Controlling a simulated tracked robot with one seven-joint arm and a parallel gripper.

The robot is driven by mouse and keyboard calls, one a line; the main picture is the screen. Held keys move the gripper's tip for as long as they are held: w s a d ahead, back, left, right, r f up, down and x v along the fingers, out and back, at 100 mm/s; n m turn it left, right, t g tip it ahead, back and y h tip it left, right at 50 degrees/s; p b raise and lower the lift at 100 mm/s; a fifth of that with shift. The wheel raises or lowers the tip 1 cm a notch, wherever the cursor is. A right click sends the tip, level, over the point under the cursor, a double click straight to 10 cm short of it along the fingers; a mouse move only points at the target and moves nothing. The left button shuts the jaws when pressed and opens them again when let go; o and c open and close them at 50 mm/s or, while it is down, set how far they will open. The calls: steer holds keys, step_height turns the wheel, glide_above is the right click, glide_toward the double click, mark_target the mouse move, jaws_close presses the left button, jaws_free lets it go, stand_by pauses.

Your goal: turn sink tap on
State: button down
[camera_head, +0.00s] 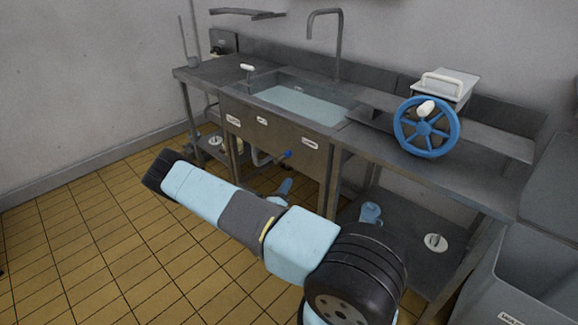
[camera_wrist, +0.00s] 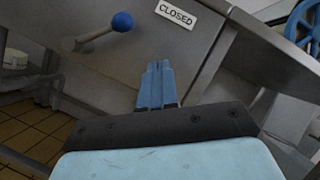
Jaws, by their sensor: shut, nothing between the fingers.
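The sink (camera_head: 300,103) is a steel basin with pale blue water, set in the counter. A tall grey spout (camera_head: 338,40) rises behind it. A lever with a blue ball knob (camera_head: 287,154) sticks out under the sink front; it also shows up close in the wrist view (camera_wrist: 122,22), at upper left. A white label reading "CLOSED" (camera_wrist: 176,14) is on the panel to the right of the knob. My gripper (camera_wrist: 157,68) is shut and empty, below and to the right of the knob and apart from it. In the head view its blue fingers (camera_head: 285,187) show below the sink front.
A blue handwheel (camera_head: 427,127) and a white-handled box (camera_head: 441,86) stand on the right counter. A lower shelf (camera_head: 400,238) holds a white-lidded item (camera_head: 435,242). A grey bin (camera_head: 530,270) is at lower right. The tiled floor (camera_head: 90,240) at left is clear.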

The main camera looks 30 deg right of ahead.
mark_target(285, 156)
steer(key=f+n+t+y, duration=0.2)
steer(key=f+n, duration=0.1)
steer(key=f+n+t+y, duration=0.1)
steer(key=f, duration=0.1)
steer(key=shift+w+a+n+t, duration=0.1)
steer(key=shift+a+n+t, duration=0.2)
steer(key=shift+a+n, duration=0.1)
steer(key=shift+d, duration=0.1)
steer(key=w+a+r+x, duration=0.1)
steer(key=a+x, duration=0.1)
steer(key=x, duration=1)
steer(key=shift+w+d+r, duration=0.2)
steer(key=shift+w+r, duration=0.15)
steer(key=shift+r, duration=0.15)
